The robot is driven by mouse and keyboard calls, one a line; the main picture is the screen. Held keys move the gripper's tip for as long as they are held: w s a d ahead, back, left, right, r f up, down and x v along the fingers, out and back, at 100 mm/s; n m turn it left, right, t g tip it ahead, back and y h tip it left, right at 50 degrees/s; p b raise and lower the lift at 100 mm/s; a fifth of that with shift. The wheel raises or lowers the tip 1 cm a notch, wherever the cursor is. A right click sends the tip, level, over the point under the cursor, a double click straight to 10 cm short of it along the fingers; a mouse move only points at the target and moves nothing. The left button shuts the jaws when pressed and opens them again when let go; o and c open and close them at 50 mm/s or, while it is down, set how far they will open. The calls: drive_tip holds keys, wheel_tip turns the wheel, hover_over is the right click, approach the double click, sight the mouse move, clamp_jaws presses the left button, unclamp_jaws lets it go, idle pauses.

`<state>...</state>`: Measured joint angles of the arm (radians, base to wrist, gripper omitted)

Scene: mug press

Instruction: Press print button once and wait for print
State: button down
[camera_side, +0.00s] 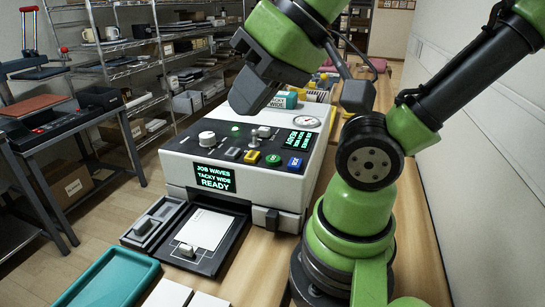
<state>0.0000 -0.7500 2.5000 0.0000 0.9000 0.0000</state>
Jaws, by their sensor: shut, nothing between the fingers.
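The white printing machine (180,172) stands on the wooden table. Its front screen (214,178) reads "JOB WAVES TACKY WIDE READY". On its top are a yellow button (251,157), a green button (273,160) and a blue button (295,163); their labels are too small to read, so I cannot tell which is print. A green light (235,128) is lit behind the white knob (206,138). My gripper (242,108) is shut and empty, above the back of the machine's top, apart from the buttons.
A small lever (254,138), a second screen (299,141) and a round gauge (306,122) are also on the top. A black tray with a white sheet (203,229) extends from the front. A teal tray (112,279) lies at front left. Shelves stand behind.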

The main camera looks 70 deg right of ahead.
idle(0.7)
drive_tip(key=m+g+y, duration=0.7)
drive_tip(key=m+g, duration=0.1)
drive_tip(key=m, duration=1.4)
hover_over(271, 157)
wheel_tip(271, 157, down, 5)
drive_tip(key=shift+r, duration=0.2)
drive_tip(key=shift+f, duration=4.4)
drive_tip(key=shift+f, duration=0.15)
drive_tip(key=shift+f, duration=0.3)
